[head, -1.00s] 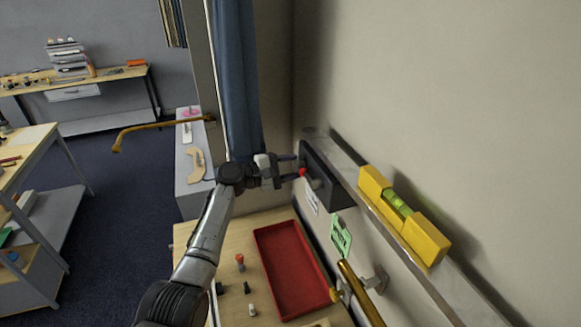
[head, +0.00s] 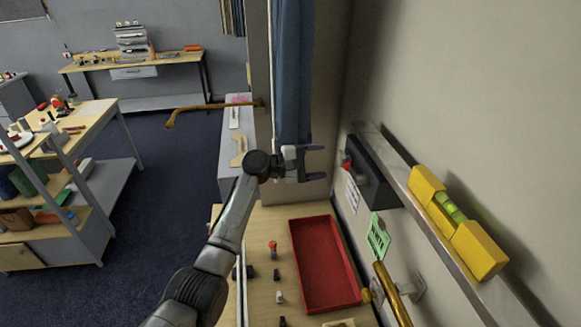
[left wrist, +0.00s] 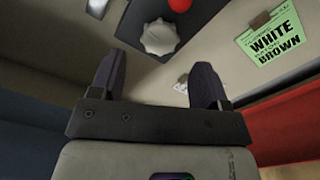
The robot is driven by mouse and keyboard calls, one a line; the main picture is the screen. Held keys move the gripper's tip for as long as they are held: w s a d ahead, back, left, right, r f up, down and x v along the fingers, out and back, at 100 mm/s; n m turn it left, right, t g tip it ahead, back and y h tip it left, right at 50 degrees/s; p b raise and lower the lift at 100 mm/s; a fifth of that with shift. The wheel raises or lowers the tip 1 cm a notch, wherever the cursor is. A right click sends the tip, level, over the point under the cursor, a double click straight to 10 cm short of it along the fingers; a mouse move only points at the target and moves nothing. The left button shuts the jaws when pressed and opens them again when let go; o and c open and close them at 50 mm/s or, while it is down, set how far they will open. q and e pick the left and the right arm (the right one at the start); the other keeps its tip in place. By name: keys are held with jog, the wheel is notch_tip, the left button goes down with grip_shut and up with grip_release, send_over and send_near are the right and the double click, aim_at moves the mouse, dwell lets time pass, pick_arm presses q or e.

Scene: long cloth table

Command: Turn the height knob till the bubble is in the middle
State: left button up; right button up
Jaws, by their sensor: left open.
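A yellow spirit level (head: 478,250) with a green vial (head: 450,206) sits on a grey rail along the wall. The vial is too small to tell where the bubble is. A dark box (head: 374,172) is fixed at the rail's far end, with a red part (head: 347,166) on its face. In the left wrist view a pale scalloped knob (left wrist: 160,38) shows on the box, beside the red part (left wrist: 180,4). My left gripper (head: 321,162) is open and empty, its fingers pointing at the box with a gap between. The knob lies beyond the fingertips (left wrist: 160,80), apart from them.
A red tray (head: 325,265) lies on the wooden bench below, with several small parts left of it. A green label (head: 378,238) hangs on the wall; a brass bar (head: 393,290) stands out nearby. A blue curtain (head: 292,75) hangs behind my left gripper.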

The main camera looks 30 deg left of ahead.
pick_arm(q)
jog(key=b+v, duration=0.2)
jog(key=v, duration=0.7)
jog(key=shift+d, duration=0.1)
dwell(0.7)
dwell(0.8)
